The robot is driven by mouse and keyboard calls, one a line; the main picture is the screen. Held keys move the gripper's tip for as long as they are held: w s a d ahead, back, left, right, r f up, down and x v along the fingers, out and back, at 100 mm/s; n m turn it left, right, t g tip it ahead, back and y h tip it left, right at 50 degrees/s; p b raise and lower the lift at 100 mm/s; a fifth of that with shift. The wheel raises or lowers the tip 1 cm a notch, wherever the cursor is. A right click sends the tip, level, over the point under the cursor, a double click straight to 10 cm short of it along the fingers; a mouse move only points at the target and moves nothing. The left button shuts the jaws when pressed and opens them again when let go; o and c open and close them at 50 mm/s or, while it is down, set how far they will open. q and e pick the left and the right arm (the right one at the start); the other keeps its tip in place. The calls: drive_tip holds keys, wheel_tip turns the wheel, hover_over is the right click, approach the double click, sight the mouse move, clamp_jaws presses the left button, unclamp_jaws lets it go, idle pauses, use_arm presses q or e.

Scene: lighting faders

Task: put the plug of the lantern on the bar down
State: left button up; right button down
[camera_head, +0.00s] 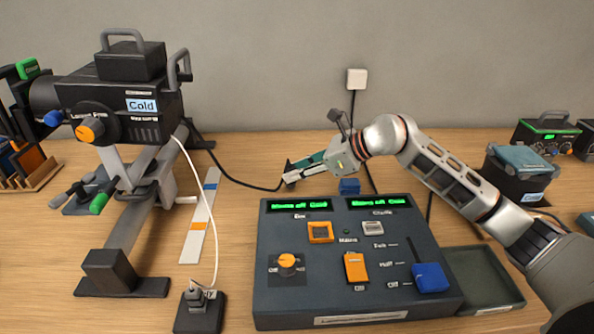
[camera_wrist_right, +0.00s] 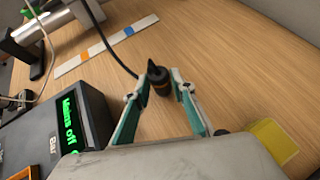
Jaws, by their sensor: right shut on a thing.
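The black lantern (camera_head: 120,105), labelled "Cold", is mounted on a grey stand at the left in the head view. A black cable runs from behind it to my right gripper (camera_head: 287,181), just behind the control desk (camera_head: 275,245). In the right wrist view the black plug (camera_wrist_right: 158,79) with its cable is between the tips of my right gripper (camera_wrist_right: 162,90), which is shut on it. The wood table lies beyond the plug; whether the plug touches it, I cannot tell. My left gripper is not in view.
A white strip (camera_head: 197,244) with blue and orange bands lies left of the desk. A white cord runs down to a black block (camera_head: 200,315). A blue block (camera_head: 349,186) is behind the desk, a green tray (camera_head: 485,275) right of it.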

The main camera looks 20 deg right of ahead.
drive_tip(key=shift+f, duration=0.1)
drive_tip(key=shift+f, duration=0.3)
drive_tip(key=c, duration=1.7)
unclamp_jaws()
drive_tip(key=shift+d+r, duration=0.2)
drive_tip(key=shift+r, duration=0.4)
drive_tip(key=v, duration=1.1)
drive_tip(key=shift+s+d, duration=0.15)
drive_tip(key=shift+s, duration=0.15)
